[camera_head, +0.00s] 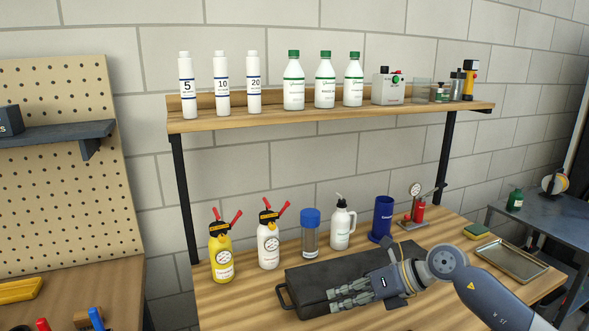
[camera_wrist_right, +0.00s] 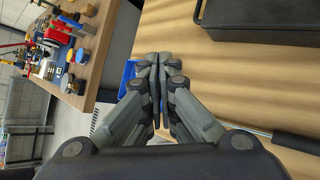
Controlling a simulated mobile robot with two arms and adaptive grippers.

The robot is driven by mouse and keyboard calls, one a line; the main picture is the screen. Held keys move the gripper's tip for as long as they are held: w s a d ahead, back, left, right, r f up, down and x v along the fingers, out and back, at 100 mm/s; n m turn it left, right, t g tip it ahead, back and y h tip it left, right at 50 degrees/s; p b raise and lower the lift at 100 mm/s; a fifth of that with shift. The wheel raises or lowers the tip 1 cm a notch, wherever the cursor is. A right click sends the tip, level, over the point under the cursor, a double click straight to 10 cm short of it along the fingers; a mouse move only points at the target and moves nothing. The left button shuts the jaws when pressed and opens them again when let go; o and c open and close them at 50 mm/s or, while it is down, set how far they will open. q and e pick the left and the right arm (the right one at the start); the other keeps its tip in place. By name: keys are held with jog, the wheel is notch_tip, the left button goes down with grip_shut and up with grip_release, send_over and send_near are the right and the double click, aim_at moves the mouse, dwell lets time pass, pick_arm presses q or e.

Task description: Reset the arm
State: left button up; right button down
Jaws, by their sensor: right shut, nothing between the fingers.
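My right arm (camera_head: 490,295) reaches in from the lower right of the head view. My right gripper (camera_head: 332,300) points left over the dark case (camera_head: 300,276) on the wooden bench. In the right wrist view the fingers of this gripper (camera_wrist_right: 158,62) are together, with nothing seen between them. The wrist view shows the dark case (camera_wrist_right: 265,20) at the top right, apart from the fingers. White tubes marked 5 (camera_head: 187,86), 10 (camera_head: 222,84) and 20 (camera_head: 254,84) stand upright on the shelf. My left gripper is in neither view.
The shelf (camera_head: 330,118) also holds white green-capped bottles (camera_head: 325,84). On the bench stand a yellow bottle (camera_head: 221,258), a white bottle (camera_head: 268,247), a blue-capped jar (camera_head: 310,238), a blue cylinder (camera_head: 382,217) and a metal tray (camera_head: 512,258). A blue bin (camera_wrist_right: 128,75) shows beyond the fingers.

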jog(key=s+a+r+m+t+y, duration=0.2)
jog(key=a+r+y, duration=0.25)
jog(key=a, duration=0.35)
notch_tip(320, 180, up, 6)
jog(key=m+t+y, duration=0.2)
jog(key=m+t, duration=0.5)
jog(key=m, duration=0.2)
jog(key=s+d+f+m+t+h, duration=0.2)
jog(key=s+d+f+m+h, duration=0.1)
jog(key=d+f+m+h, duration=0.75)
jog(key=s+d+f+m+t+h, duration=0.1)
jog(key=s+d+f+m+h, duration=0.35)
jog(key=m, duration=0.85)
jog(key=s+d+f+m+g+h, duration=0.1)
jog(key=s+d+f+m+g, duration=0.15)
jog(key=s+f+g, duration=0.6)
jog(key=s+d+f+m+g+h, duration=0.1)
jog(key=s+f+m+g, duration=0.25)
jog(key=s+f, duration=0.9)
jog(key=s+f+n+g, duration=0.1)
jog(key=s+f, duration=0.2)
jog(key=f, duration=0.8)
jog(key=s+f, duration=0.2)
jog(key=f, duration=0.9)
jog(key=s+d+f+g, duration=0.1)
jog(key=s+d+f, duration=0.2)
jog(key=s+f, duration=1.2)
jog(key=shift+s+f+g, duration=0.3)
jog(key=shift+s, duration=0.7)
